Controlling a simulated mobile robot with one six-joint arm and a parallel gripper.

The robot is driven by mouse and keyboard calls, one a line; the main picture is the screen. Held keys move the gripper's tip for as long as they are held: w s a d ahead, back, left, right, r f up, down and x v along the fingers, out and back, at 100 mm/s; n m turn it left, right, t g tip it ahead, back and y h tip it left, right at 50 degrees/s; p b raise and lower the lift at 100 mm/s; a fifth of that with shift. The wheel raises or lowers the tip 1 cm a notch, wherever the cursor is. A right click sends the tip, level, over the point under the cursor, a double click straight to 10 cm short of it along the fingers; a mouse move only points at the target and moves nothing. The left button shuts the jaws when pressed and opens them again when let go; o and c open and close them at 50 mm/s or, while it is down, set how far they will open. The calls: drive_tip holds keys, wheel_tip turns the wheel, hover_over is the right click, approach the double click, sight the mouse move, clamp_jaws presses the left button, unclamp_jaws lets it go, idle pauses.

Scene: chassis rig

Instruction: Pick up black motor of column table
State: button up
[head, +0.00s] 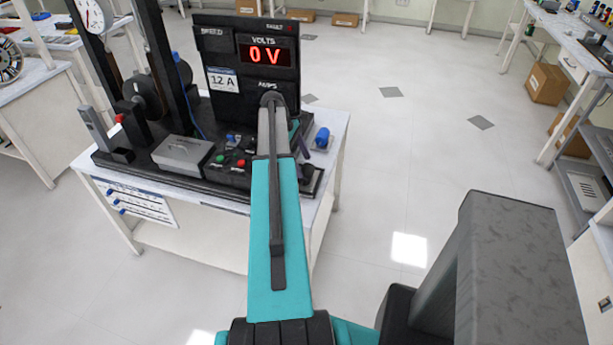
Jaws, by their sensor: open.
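A white table (85,163) at left centre bears a black test rig (215,88) with two tall dark columns and a panel reading 0 V. A round black part (147,93), possibly a motor, sits by the left column. A small dark object (311,178) lies at the table's right front corner, partly behind my arm. I cannot tell which dark part is the black motor. My teal arm reaches over the table's right part. It hides what lies behind it, and I cannot make out my gripper's fingers.
A blue cylindrical part (322,138) stands near the table's right edge. A grey box (183,153) and coloured knobs sit at the rig's front. Open tiled floor lies right of the table. Benches and cardboard boxes (547,84) stand at far right.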

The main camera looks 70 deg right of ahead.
sight(306, 169)
drive_tip(key=shift+f, duration=0.1)
idle(0.3)
drive_tip(key=shift+p+x, duration=1.25)
drive_tip(key=shift+x, duration=1.3)
drive_tip(key=shift+a, duration=0.1)
drive_tip(key=c, duration=1.2)
drive_tip(key=shift+r+b, duration=0.6)
drive_tip(key=shift+r, duration=0.3)
drive_tip(key=shift+r+b, duration=0.45)
drive_tip(key=shift+r, duration=0.4)
drive_tip(key=s+a+b, duration=0.1)
drive_tip(key=a, duration=0.4)
drive_tip(key=s+a+r+b, duration=0.1)
drive_tip(key=a, duration=0.4)
drive_tip(key=s+a+b, duration=0.2)
drive_tip(key=a, duration=0.3)
drive_tip(key=shift+a+r, duration=0.2)
drive_tip(key=shift+r, duration=0.05)
